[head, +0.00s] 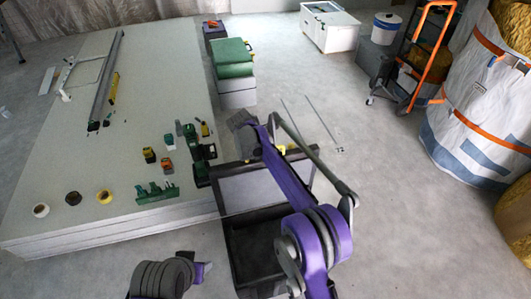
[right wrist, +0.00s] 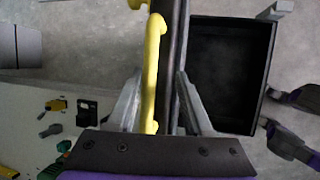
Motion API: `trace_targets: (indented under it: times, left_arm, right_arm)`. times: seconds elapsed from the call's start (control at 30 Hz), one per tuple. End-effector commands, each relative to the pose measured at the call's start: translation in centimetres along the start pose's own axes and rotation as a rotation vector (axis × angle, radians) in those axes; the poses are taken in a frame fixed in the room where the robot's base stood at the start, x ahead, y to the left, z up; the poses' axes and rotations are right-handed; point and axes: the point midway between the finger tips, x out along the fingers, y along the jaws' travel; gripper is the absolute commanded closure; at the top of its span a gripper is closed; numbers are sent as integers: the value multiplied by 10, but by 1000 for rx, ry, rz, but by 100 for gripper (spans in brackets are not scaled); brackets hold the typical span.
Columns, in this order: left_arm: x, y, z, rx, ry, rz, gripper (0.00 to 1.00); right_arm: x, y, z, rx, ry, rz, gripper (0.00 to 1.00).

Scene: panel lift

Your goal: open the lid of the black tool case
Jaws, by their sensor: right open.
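The black tool case (head: 231,252) stands on the floor beside the board stack. Its lid (head: 213,177) stands raised at the far side, with its lighter inner panel facing me. The dark open inside of the case shows in the right wrist view (right wrist: 228,75). The lid's edge and its yellow handle (right wrist: 152,70) lie between the two fingers of my right gripper (right wrist: 160,102), which is open around them; I cannot tell whether either finger touches. In the head view my right arm covers part of the lid and case. My left gripper (head: 203,270) is low, left of the case; its jaws are unclear.
The board stack (head: 120,215) at left carries tools and tape rolls. A green case (head: 233,57) stands beyond, on a grey box. A white box (head: 330,27), an orange cart (head: 425,60) and a large white bag (head: 480,120) stand at the back right. Floor right of the tool case is clear.

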Motion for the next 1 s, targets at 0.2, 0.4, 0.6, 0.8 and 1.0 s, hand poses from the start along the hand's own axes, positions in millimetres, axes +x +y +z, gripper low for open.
trace_targets:
  times: [0.2, 0.4, 0.6, 0.8, 1.0]
  left_arm:
    - [0, 0, 0, 0, 0, 0, 50]
    - [-3, 0, -2, 0, 1, 0, 50]
    - [-7, 0, -4, 0, 3, 0, 50]
    - [-10, 0, -5, 0, 4, 0, 50]
    - [-10, 0, -5, 0, 4, 0, 50]
  right_arm:
    - [-2, 0, -1, -1, 1, 0, 50]
    - [-28, 0, -1, -2, 2, 1, 50]
    - [-69, 0, -1, -2, 1, 1, 50]
    - [-99, 0, 0, -1, 0, 0, 50]
    - [-109, 0, 0, 0, 0, 0, 50]
